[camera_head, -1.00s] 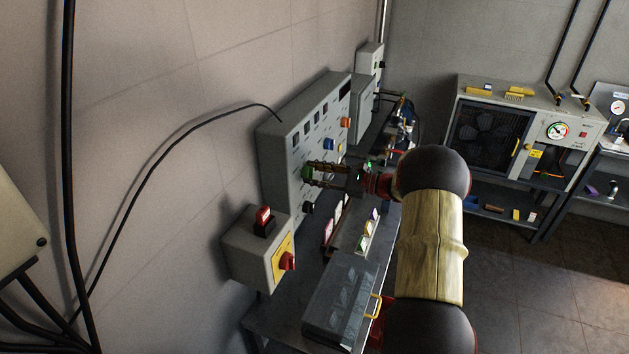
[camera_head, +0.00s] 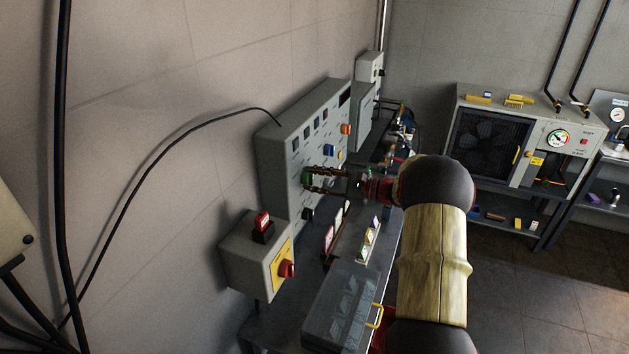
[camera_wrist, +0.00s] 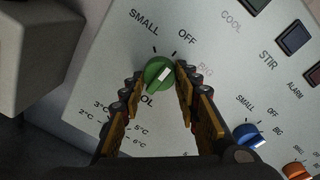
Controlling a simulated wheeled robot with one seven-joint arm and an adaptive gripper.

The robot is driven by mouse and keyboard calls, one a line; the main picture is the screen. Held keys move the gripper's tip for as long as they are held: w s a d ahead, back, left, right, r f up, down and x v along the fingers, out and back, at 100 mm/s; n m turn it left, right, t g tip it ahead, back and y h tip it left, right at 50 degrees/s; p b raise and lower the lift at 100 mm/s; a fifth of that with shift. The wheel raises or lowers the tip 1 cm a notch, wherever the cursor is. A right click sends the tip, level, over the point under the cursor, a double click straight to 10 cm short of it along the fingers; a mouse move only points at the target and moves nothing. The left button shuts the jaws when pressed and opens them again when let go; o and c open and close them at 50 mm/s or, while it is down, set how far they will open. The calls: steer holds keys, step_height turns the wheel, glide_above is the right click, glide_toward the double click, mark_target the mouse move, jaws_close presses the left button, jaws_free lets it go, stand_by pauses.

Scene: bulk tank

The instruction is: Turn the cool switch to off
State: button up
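The cool switch is a green round knob (camera_wrist: 158,72) with a white pointer mark, on the grey control panel (camera_wrist: 100,75). In the wrist view the labels SMALL, OFF and BIG sit around it, and the word COOL below is partly hidden. The white mark lies roughly toward OFF. My gripper (camera_wrist: 159,75) has its two fingers on either side of the knob, spread about a knob's width. The right fingertip is very near or touching it; a small gap seems to show at the left. In the head view my gripper (camera_head: 312,178) reaches the panel's green knob.
Blue (camera_wrist: 248,136) and orange (camera_wrist: 297,170) knobs sit to the lower right on the panel. A box with a red switch (camera_head: 286,269) is nearer on the wall. A clear-lidded case (camera_head: 341,305) lies on the bench below.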

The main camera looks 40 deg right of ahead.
steer(key=o, duration=0.4)
steer(key=v, duration=1.2)
steer(key=shift+w+d, duration=0.1)
stand_by(0.4)
